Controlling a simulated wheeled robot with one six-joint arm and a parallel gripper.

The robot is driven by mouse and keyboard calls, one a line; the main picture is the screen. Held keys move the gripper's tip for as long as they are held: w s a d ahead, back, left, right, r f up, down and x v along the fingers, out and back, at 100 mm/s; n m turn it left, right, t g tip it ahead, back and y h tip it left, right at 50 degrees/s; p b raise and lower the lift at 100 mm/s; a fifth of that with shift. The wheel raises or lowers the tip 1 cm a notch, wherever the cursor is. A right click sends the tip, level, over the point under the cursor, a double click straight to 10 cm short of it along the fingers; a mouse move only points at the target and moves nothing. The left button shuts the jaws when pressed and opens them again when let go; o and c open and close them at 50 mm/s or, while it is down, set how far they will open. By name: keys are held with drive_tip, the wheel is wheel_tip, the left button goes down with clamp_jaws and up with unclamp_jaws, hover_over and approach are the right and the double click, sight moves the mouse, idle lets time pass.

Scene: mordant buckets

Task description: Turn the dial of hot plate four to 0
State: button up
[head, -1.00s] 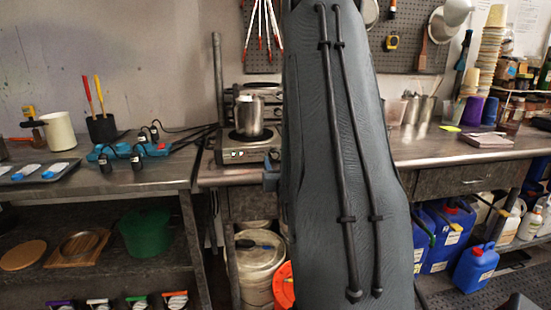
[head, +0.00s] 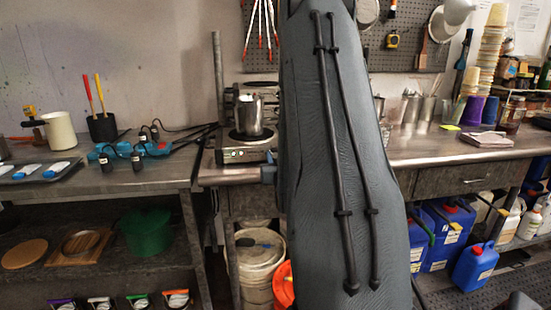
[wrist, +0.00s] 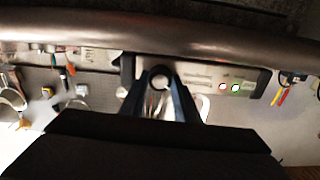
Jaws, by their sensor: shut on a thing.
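A hot plate (head: 232,156) with a metal pot (head: 250,116) on top stands at the bench's front edge in the head view. Its front panel (wrist: 205,78) shows in the wrist view with small lights (wrist: 236,88). My gripper (wrist: 161,82) is shut on the round dark dial (wrist: 160,70) of this panel, one finger on each side. In the head view my arm hides the right part of the hot plate, the dial and most of the gripper. I cannot read the dial's marks or the plate's number.
The metal bench edge (wrist: 150,38) runs close beside the gripper. More equipment stands behind the pot, partly hidden by my arm. A bucket (head: 262,265) stands under the bench. Black bottles (head: 137,160) and blue items stand on the left bench.

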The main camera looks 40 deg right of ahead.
drive_tip(key=n+b, duration=0.1)
drive_tip(key=n, duration=0.2)
drive_tip(key=shift+n, duration=0.3)
drive_tip(key=shift+n+b, duration=0.9)
drive_tip(key=shift+n, duration=0.9)
drive_tip(key=o, duration=1)
drive_tip(key=shift+o, duration=0.2)
drive_tip(key=v, duration=0.7)
drive_tip(key=shift+s+a+b, duration=0.25)
drive_tip(key=shift+s+b, duration=0.1)
drive_tip(key=shift+b, duration=0.1)
